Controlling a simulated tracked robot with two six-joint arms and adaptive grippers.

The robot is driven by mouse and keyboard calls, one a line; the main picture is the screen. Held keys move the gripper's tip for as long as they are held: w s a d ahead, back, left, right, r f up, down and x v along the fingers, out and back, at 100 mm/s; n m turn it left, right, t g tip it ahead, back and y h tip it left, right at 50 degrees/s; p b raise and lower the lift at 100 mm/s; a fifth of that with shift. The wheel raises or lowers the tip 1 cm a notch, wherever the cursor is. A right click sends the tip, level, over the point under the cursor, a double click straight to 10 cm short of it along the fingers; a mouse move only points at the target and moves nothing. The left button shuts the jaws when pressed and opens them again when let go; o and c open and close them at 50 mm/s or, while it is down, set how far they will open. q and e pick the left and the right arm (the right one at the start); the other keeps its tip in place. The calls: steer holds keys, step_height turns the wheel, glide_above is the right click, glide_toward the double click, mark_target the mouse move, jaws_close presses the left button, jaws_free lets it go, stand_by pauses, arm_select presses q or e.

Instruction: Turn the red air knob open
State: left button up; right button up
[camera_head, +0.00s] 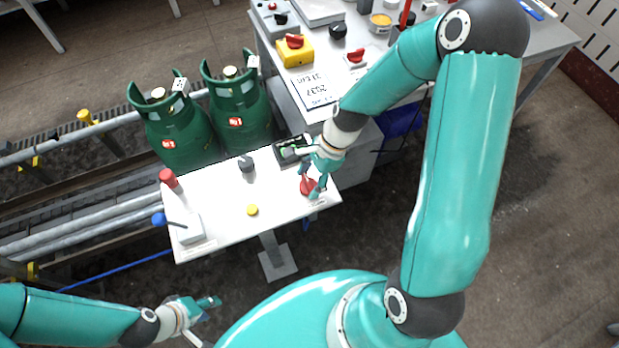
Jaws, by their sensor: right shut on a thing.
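The red air knob (306,187) sits at the right end of the white panel (215,203) in the head view. My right gripper (316,187) reaches down over it from the upper right and is shut on it, with the fingers hiding part of the knob. The knob's exact angle cannot be told. My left gripper (206,309) is low at the left, apart from the panel and clear of everything. Its fingers look spread, but they are small in the picture.
The panel also bears a black knob (246,163), a yellow button (252,210), a red lamp (169,179), a blue-tipped lever (159,219) and a black box (291,150). Green gas cylinders (177,133) stand behind it. A workbench (345,79) with more switches stands at the upper right.

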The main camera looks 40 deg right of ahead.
steer(key=shift+w+n, duration=0.1)
steer(key=shift+n, duration=0.3)
steer(key=n+g, duration=0.1)
steer(key=n, duration=0.1)
steer(key=shift+w+n, duration=0.1)
steer(key=shift+n, duration=0.3)
steer(key=n+g, duration=0.2)
steer(key=n, duration=0.2)
steer(key=shift+w+n, duration=0.1)
steer(key=shift+n, duration=0.2)
steer(key=n, duration=0.2)
steer(key=n+g+h+b, duration=0.1)
steer(key=n, duration=0.1)
steer(key=shift+w+n+h, duration=0.1)
steer(key=shift+n+h, duration=0.2)
steer(key=n, duration=0.2)
steer(key=n+g+h+b, duration=0.1)
steer(key=n, duration=0.2)
steer(key=shift+a+h+b, duration=0.15)
steer(key=shift+h+b, duration=0.15)
steer(key=shift+r, duration=0.1)
steer(key=o, duration=1.1)
steer(key=shift+o, duration=0.2)
